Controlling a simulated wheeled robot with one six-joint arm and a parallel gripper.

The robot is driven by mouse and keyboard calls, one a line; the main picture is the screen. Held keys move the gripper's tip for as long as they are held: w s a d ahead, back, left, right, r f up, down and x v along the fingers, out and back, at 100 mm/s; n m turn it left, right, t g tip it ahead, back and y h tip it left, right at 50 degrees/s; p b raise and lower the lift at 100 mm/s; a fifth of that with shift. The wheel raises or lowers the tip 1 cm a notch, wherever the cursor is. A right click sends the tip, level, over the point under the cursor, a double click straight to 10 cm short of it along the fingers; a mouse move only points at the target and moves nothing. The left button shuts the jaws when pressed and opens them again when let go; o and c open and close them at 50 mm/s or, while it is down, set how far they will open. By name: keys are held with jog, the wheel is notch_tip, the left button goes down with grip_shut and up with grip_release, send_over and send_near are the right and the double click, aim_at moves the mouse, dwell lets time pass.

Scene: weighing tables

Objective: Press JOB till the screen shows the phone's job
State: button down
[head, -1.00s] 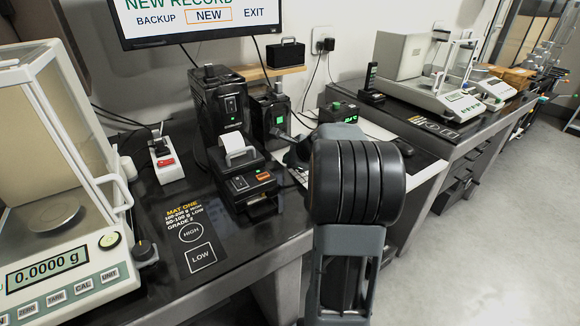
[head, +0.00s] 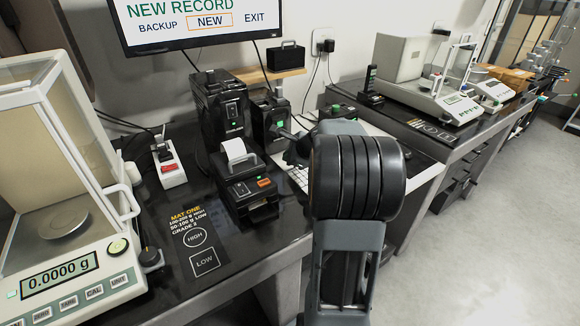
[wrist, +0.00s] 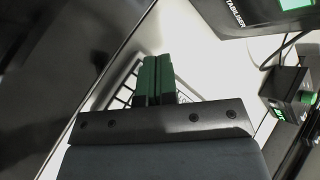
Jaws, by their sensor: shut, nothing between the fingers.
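The screen (head: 195,22) at the top of the head view reads NEW RECORD above BACKUP, NEW and EXIT, with an orange frame around NEW. A dark handset like a phone (head: 371,77) stands upright in a cradle on the far table. No button marked JOB can be read. A small dark box with a green display (wrist: 287,97) is at the right of the wrist view; its text is unclear. My gripper (wrist: 158,60) has green fingers pressed together, empty, over a white surface with a keyboard (wrist: 125,82). My arm hides the fingers in the head view.
A balance (head: 60,275) reading 0.0000 g stands at left. A label printer (head: 243,180), a power strip (head: 170,165) and a marked mat (head: 203,240) are on the near table. Another balance (head: 440,95) is on the far table. Floor at right is clear.

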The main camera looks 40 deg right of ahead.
jog(key=shift+r+p, duration=0.85)
jog(key=shift+r, duration=0.5)
